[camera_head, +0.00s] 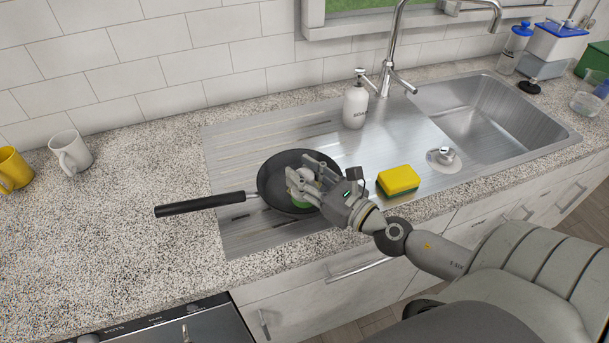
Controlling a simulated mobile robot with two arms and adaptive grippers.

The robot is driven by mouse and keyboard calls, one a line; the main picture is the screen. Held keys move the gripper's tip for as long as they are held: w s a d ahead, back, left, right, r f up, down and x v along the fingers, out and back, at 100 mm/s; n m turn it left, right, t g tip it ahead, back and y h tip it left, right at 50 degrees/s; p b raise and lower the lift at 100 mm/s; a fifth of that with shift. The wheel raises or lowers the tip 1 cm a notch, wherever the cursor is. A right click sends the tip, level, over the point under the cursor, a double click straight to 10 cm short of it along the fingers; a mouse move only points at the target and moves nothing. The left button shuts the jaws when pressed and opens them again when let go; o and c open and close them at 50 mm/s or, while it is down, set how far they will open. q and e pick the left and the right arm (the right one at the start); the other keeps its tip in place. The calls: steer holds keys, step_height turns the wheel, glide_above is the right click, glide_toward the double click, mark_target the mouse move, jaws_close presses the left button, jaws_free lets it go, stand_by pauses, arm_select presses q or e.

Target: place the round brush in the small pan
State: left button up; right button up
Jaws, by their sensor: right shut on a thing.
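The small pan (273,181) is black and sits on the ridged steel drainboard, its long handle (205,204) pointing left over the granite. My right gripper (306,177) is over the pan, its fingers closed around the round brush (301,201), which shows as a white and green piece. The brush is inside the pan's outline; I cannot tell whether it touches the pan's bottom. The fingers hide part of the brush and part of the pan's right side. My left gripper is not in view.
A yellow and green sponge (398,181) lies just right of my right gripper. A white soap bottle (355,106) stands behind, near the faucet (393,50). The sink basin (490,118) is at the right. Yellow (14,170) and white (70,153) mugs stand at the far left.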

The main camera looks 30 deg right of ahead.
steer(key=shift+f, duration=0.2)
steer(key=o, duration=1)
steer(key=shift+o, duration=0.2)
steer(key=shift+r, duration=0.1)
